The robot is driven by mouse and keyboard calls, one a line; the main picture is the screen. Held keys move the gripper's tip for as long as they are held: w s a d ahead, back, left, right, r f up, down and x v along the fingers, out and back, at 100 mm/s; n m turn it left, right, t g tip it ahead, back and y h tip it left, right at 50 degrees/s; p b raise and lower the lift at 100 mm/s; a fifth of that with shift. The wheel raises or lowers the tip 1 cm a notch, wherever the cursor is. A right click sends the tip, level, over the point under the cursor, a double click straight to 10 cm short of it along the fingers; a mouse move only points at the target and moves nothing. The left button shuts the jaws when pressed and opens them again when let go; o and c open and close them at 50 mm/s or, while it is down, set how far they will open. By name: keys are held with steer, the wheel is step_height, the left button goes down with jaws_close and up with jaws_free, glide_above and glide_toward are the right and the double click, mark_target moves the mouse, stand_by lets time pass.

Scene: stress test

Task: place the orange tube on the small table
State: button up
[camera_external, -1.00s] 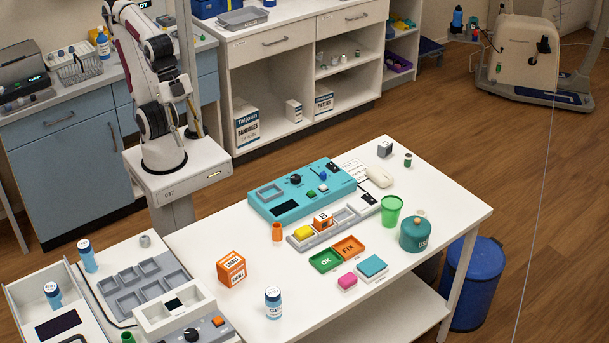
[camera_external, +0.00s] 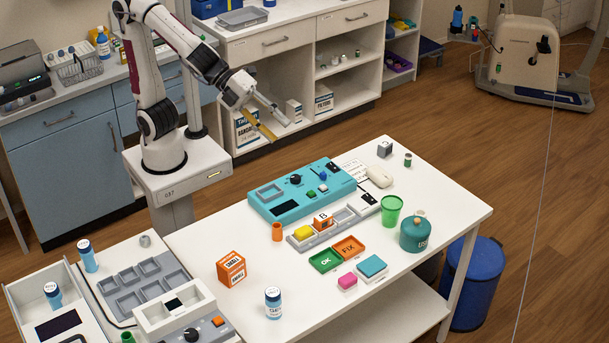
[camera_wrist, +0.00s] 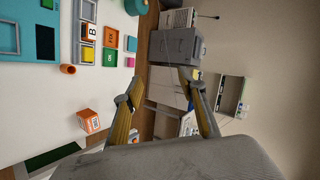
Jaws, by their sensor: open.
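The orange tube (camera_external: 277,231) stands upright on the white table (camera_external: 205,236), in front of the teal control box. It also shows in the wrist view (camera_wrist: 68,69), left of my fingers. My gripper (camera_external: 280,130) is open and empty, raised in the air beyond the far edge of the white table, well apart from the tube. In the wrist view my gripper's two fingers (camera_wrist: 160,90) are spread with nothing between them. I cannot tell whether the white table is the small table.
A teal control box (camera_external: 300,190) and a grey tray with blocks (camera_external: 333,228) stand close to the tube. An orange carton (camera_external: 231,268), a blue-white bottle (camera_external: 273,302), a green cup (camera_external: 391,211) and a teal canister (camera_external: 415,233) are farther away.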

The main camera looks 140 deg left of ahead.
mark_target(290, 213)
steer(key=w+a+m+t, duration=0.2)
steer(key=w+a+m, duration=0.1)
steer(key=w+m, duration=0.35)
steer(key=w+a+f+m+h, duration=0.3)
steer(key=w+f+m+h, duration=0.55)
steer(key=m, duration=0.65)
steer(key=s+f+m+g+h, duration=0.2)
steer(key=s+f+m, duration=0.3)
steer(key=f, duration=0.2)
steer(key=s+f+m+g+h, duration=0.2)
steer(key=s+f+m, duration=0.3)
steer(key=f, duration=0.3)
steer(key=s+f+m+g+h, duration=0.3)
steer(key=s+f+m+h, duration=0.1)
steer(key=f, duration=0.4)
steer(key=shift+s+d+m, duration=0.15)
steer(key=shift+s+m, duration=0.5)
steer(key=shift+s, duration=0.2)
steer(key=shift+s+f+m+h, duration=0.25)
steer(key=shift+s+m, duration=0.05)
steer(key=shift+s, duration=0.15)
steer(key=shift+x, duration=1.35)
